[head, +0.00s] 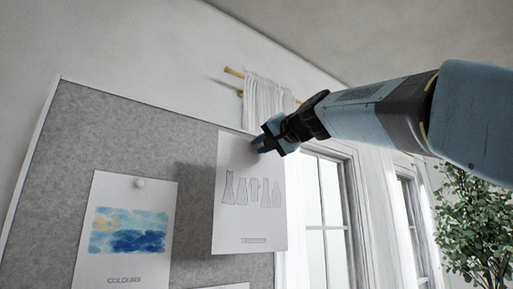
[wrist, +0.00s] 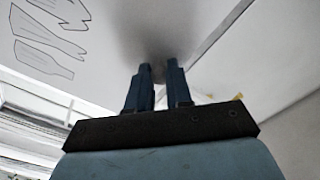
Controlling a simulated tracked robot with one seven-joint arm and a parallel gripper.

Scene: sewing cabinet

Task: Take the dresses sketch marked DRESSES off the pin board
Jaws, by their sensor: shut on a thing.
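The dresses sketch (head: 250,215) is a white sheet with a row of outlined garments and a small label too small to read. It hangs upright at the right side of the grey pin board (head: 80,140), overlapping its right edge in the head view. I cannot tell if its back touches the board. My gripper (head: 262,143) is at the sheet's top. In the wrist view the sketch (wrist: 50,35) fills the upper left, and my gripper (wrist: 158,72) is shut on a small greyish pin at the sheet, mostly hidden between the fingers.
Another sheet's edge shows below. A window (head: 325,205) with white curtains and a leafy plant (head: 470,220) are to the right.

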